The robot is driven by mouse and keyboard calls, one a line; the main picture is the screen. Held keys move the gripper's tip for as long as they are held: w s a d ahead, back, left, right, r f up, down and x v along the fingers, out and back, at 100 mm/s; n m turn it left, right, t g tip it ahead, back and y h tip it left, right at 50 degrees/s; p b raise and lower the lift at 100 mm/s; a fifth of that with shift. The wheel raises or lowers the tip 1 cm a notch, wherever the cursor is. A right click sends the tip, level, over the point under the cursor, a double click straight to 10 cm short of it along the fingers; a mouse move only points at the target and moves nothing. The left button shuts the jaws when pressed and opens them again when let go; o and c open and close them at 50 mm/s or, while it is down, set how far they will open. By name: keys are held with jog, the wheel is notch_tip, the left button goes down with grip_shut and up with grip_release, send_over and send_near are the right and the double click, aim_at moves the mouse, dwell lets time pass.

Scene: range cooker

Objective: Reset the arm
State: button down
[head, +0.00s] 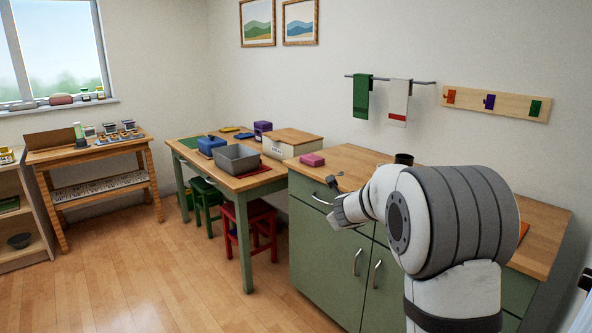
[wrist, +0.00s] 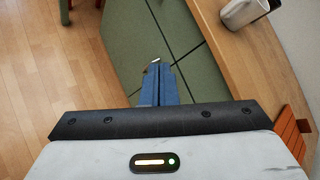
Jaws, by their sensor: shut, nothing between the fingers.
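My gripper (wrist: 157,72) shows at the middle of the wrist view, its two blue fingers pressed together with nothing between them. It hangs over the green cabinet front, beside the wooden counter edge. In the head view my white and grey arm reaches left across the counter, and my gripper (head: 337,216) is small at its end, in front of the cabinet's drawer. My arm hides part of the counter and cabinet.
The green cabinet (head: 325,262) has a wooden counter (head: 348,160) holding a pink box (head: 312,160) and a mug (wrist: 243,14). An orange slatted item (wrist: 291,132) lies near the right edge. A table (head: 262,181) with a grey bin (head: 237,158) stands left.

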jog(key=s+a+r+n+g+y+p, duration=0.1)
jog(key=s+a+r+n+y+p, duration=0.2)
jog(key=s+n, duration=0.55)
jog(key=s+a+r+n+g+y+p, duration=0.1)
jog(key=s+a+r+n+y+p, duration=0.1)
jog(key=s+a+r+n, duration=0.4)
jog(key=s+d+n+g+h+p, duration=0.1)
jog(key=s+d+n+g, duration=0.1)
jog(key=s+n, duration=0.3)
jog(key=s+d+f+n+g+h+p, duration=0.1)
jog(key=s+n, duration=0.4)
jog(key=s, duration=0.9)
jog(key=s+d+f+n+g+h+p, duration=0.1)
jog(key=s+d+n+g+p, duration=0.1)
jog(key=s, duration=0.7)
jog(key=d+n+g, duration=0.1)
jog(key=d+n, duration=0.1)
jog(key=n, duration=0.1)
jog(key=shift+s+d+g, duration=0.35)
jog(key=shift+s+g, duration=0.05)
